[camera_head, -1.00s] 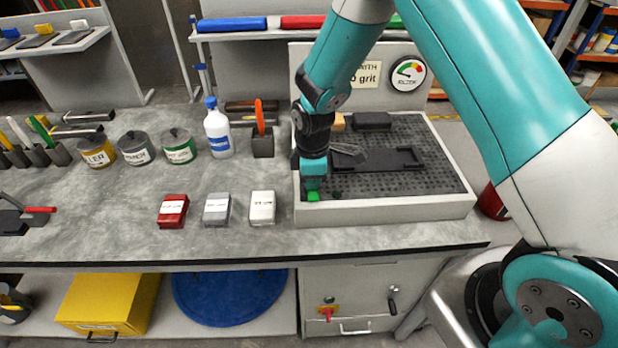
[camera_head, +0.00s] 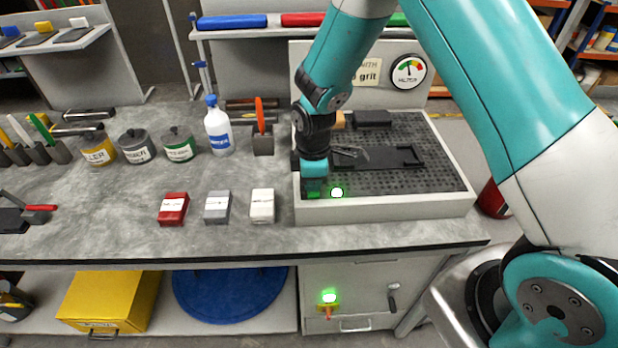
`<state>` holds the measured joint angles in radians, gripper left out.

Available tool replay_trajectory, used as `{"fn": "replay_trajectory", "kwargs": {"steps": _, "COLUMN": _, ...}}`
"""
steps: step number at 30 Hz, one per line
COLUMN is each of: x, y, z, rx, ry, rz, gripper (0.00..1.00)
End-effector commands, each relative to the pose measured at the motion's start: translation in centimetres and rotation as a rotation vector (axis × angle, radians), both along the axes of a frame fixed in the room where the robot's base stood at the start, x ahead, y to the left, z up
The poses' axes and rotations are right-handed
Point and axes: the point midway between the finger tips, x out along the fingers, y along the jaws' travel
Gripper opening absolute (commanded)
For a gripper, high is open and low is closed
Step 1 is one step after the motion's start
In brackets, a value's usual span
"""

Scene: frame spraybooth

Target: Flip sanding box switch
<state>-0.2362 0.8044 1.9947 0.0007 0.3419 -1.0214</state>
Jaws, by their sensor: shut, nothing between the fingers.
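The sanding box (camera_head: 385,208) is a light grey tray with a dark perforated bed, at the right end of the bench. A round green lamp (camera_head: 337,192) glows at its front left. Just left of the lamp is a green switch (camera_head: 313,194), largely hidden by my gripper. My gripper (camera_head: 314,188) points down at the switch from above, shut and empty. I cannot tell whether its fingertips touch the switch.
A black holder (camera_head: 385,158) and a dark block (camera_head: 372,118) lie on the perforated bed. A back panel carries a grit sign and a filter gauge (camera_head: 409,72). Red, grey and white blocks (camera_head: 262,206) stand left of the box. A bottle (camera_head: 217,128) stands behind them.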

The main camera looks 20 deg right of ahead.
Motion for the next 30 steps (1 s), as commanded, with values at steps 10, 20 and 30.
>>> {"fn": "replay_trajectory", "kwargs": {"steps": 10, "x": 0.1, "y": 0.0, "z": 0.4, "rx": -0.001, "ry": -0.002, "rz": -0.001, "gripper": 0.0}}
{"fn": "replay_trajectory", "kwargs": {"steps": 20, "x": 1.0, "y": -0.1, "z": 5.7, "rx": 0.001, "ry": -0.009, "rz": 0.001, "gripper": 0.0}}
{"fn": "replay_trajectory", "kwargs": {"steps": 30, "x": 1.9, "y": -0.4, "z": 12.3, "rx": 0.001, "ry": -0.006, "rz": 0.002, "gripper": 0.0}}
